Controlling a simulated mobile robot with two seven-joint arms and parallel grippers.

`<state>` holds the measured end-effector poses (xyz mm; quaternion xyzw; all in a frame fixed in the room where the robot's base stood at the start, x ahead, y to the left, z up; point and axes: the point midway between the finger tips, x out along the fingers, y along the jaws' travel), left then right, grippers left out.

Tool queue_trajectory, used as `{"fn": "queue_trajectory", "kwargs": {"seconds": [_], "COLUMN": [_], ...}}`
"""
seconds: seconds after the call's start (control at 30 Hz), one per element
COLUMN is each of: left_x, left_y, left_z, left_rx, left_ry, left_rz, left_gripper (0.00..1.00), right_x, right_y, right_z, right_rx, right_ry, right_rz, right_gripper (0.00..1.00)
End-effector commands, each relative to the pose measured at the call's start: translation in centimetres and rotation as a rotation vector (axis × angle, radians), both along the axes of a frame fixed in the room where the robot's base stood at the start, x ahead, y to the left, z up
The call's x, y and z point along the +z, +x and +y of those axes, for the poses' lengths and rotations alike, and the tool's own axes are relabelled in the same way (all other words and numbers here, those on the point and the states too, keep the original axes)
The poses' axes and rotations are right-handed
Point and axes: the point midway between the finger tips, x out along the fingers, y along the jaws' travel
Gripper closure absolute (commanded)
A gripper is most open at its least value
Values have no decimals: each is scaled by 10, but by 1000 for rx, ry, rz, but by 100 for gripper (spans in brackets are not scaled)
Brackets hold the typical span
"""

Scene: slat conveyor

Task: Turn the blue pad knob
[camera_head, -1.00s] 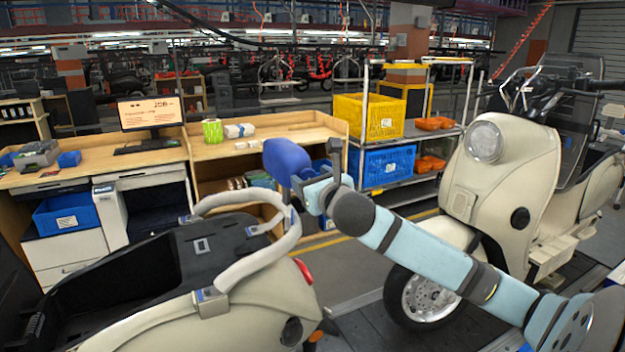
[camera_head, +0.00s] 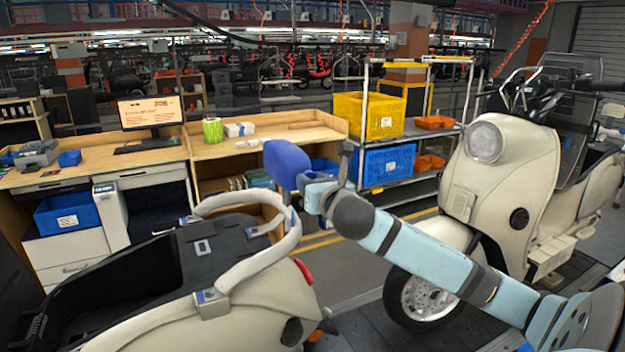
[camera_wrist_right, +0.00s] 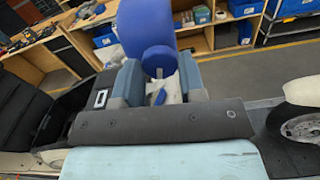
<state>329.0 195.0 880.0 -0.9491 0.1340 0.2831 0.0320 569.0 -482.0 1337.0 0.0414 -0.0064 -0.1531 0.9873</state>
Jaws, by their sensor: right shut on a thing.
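The blue pad (camera_head: 286,163) stands above the rear grab rail (camera_head: 262,262) of the near cream scooter. In the right wrist view the blue pad (camera_wrist_right: 146,28) is at the top, with a round blue knob (camera_wrist_right: 159,58) just below it. My right gripper (camera_head: 304,182) reaches in from the right against the pad's lower right side. In the wrist view its two fingers (camera_wrist_right: 159,78) stand on either side of the knob, shut on it. The exact contact is partly hidden by the fingers. My left gripper is in neither view.
The near scooter's open black seat bay (camera_head: 130,275) lies at left. A second cream scooter (camera_head: 505,170) stands at right, beside my right arm. Behind are wooden workbenches (camera_head: 265,140) and a rack with a yellow crate (camera_head: 368,116) and a blue crate (camera_head: 388,163).

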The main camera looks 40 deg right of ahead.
Motion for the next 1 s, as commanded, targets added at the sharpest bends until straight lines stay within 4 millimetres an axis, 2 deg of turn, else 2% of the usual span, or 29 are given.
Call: {"fn": "queue_trajectory", "kwargs": {"seconds": [1.0], "left_x": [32], "left_y": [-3], "left_z": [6], "left_rx": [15], "left_ry": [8], "left_rz": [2], "left_gripper": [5], "right_x": [1], "right_y": [0], "right_z": [0], "right_rx": [-2], "right_ry": [923], "right_rz": [-292], "right_gripper": [86]}}
